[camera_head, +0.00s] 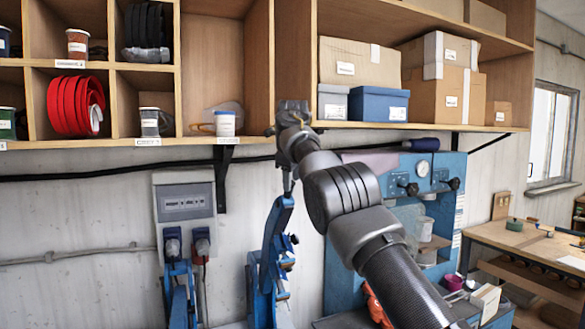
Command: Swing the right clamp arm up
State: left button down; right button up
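A tall blue arm-like part (271,254) with dark knobs stands nearly upright, tilted slightly right at its top; it looks like a clamp arm, but its base is cut off by the lower edge. My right arm comes in from the lower right, and its wrist is above this part. My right gripper (288,180) points down at the top end of the blue part and seems to touch it. The fingers are too small and overlapped to tell whether they are shut on it. My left gripper is out of view.
A wooden shelf with boxes (360,62) and cubbies (225,65) overhangs just above my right wrist. A wall socket box (184,196) with plugs is at left. A blue machine (340,270) with a gauge stands behind my arm. A wooden workbench (520,243) is at right.

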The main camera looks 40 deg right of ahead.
jog(key=v, duration=0.5)
jog(key=shift+s, duration=0.1)
jog(key=shift+s+a+r, duration=0.1)
jog(key=shift+a+r, duration=0.05)
jog(key=shift+r, duration=0.05)
jog(key=shift+f, duration=0.1)
